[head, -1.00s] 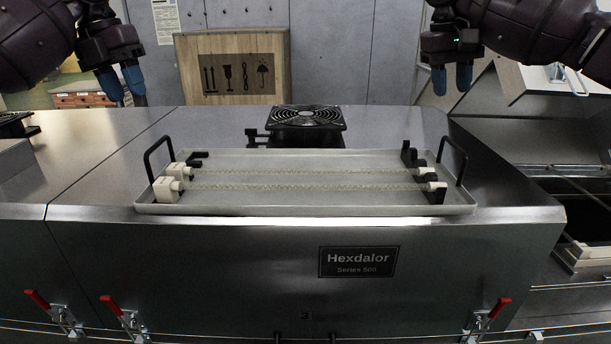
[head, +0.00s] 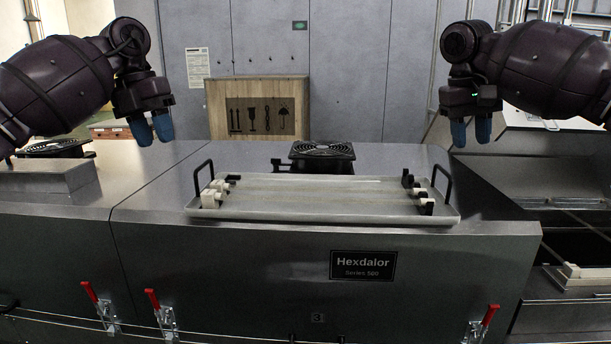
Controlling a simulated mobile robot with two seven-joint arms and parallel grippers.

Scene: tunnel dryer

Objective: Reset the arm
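My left gripper (head: 153,132) hangs in the air at the upper left of the head view, above the dryer's metal top. Its two blue fingers point down, apart and with nothing between them. My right gripper (head: 471,134) hangs at the upper right, also pointing down, with its blue fingers apart and empty. A pale shallow tray (head: 330,212) with black handles lies on the dryer's top between and below the grippers. Neither gripper touches it. White and black fittings stand at both ends of the tray, with thin rods between them.
A black fan (head: 322,151) sits on the dryer top behind the tray. A wooden crate (head: 215,98) stands further back. Red-handled clamps (head: 159,306) line the dryer's front. An open section (head: 575,235) with bars lies at the right. The air around the grippers looks clear.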

